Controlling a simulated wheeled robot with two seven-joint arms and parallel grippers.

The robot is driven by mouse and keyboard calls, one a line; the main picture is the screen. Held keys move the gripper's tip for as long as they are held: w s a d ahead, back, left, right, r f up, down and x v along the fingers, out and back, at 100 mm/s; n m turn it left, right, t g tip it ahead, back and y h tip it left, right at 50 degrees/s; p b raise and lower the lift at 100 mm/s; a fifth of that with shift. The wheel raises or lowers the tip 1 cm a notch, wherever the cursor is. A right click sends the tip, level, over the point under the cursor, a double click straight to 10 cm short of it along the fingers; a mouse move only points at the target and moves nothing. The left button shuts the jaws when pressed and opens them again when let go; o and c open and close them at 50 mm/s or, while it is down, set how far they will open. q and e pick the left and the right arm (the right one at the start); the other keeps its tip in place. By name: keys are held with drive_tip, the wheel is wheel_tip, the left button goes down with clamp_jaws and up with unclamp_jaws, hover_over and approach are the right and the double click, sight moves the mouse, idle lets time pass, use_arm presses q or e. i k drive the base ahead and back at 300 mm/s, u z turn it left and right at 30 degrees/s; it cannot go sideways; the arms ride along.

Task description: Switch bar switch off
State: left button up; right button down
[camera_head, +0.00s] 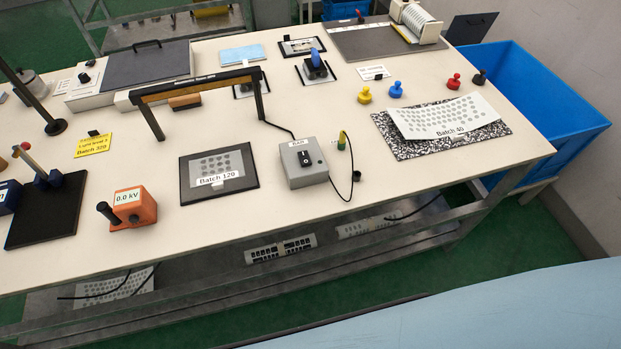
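The bar switch (304,163) is a small grey box near the front middle of the white table. It has a white label on top and a black rocker (304,158). I cannot tell which way the rocker is tipped. A black cable runs from behind the box toward the black bar (195,85), which stands on two legs to its left. Another cable loops off the box's right side. I cannot tell whether the bar is lit. Neither of my grippers is in view, and nothing touches the switch.
A black-framed film labelled Batch 120 (218,174) lies just left of the switch. An orange box reading 0.0 kV (134,207) stands farther left. A green-and-yellow plug (342,140) is close on the right. A Batch 40 sheet (445,115) lies farther right. The table front before the switch is clear.

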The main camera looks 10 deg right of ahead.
sight(304, 158)
drive_tip(key=k, duration=0.6)
drive_tip(key=u, duration=1.2)
drive_tip(key=i, duration=1.1)
drive_tip(key=z, duration=1.8)
